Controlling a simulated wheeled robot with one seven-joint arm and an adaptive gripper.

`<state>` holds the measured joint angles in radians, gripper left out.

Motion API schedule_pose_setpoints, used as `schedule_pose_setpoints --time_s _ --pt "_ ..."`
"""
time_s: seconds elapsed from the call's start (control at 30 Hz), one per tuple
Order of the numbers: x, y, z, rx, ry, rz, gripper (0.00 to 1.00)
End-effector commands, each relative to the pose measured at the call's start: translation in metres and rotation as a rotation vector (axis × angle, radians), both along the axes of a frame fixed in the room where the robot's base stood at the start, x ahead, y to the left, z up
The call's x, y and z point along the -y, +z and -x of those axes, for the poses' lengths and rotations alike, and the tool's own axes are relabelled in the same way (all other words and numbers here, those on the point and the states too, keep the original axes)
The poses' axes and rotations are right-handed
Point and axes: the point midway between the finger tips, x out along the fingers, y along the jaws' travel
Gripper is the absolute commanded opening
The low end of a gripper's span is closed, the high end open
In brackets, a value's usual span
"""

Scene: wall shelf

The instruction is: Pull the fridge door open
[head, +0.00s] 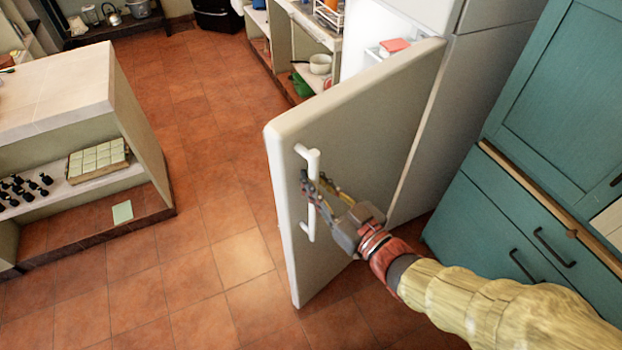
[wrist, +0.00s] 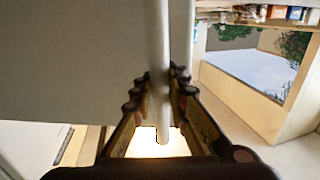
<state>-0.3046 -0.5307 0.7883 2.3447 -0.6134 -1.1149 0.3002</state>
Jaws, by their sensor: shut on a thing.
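The white fridge door (head: 375,135) stands swung well out from the fridge body (head: 470,75) in the head view. Its white vertical handle (head: 310,215) is near the door's free edge. My gripper (head: 318,188) is at the handle, with its fingers around the bar. In the wrist view the handle bar (wrist: 158,60) runs down between the two fingers of my gripper (wrist: 160,90), which are shut on it. The door face (wrist: 70,60) fills the left of that view. Part of the handle is hidden behind the fingers.
A kitchen island (head: 60,90) with shelves stands at the left. Teal cabinets (head: 540,130) stand close at the right. Open shelving (head: 290,40) with a pot (head: 320,64) is beyond the door. The tiled floor (head: 190,210) between island and door is clear.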

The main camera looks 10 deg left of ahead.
Motion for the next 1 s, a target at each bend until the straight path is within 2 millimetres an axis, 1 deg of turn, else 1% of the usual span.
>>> schedule_pose_setpoints --time_s 0.2,0.23,0.53,0.87,1.0 --pt "-0.0004 0.0014 0.0000 0.003 0.001 -0.002 0.00" --pt "-0.0004 0.0015 0.0000 0.003 0.001 -0.002 0.15" --pt "-0.0003 0.0006 0.0000 0.001 0.001 -0.001 0.33" --pt "0.0007 0.0003 0.0006 0.001 0.000 -0.001 0.34" --pt "0.0091 0.0010 0.0064 0.002 -0.002 -0.001 0.34"
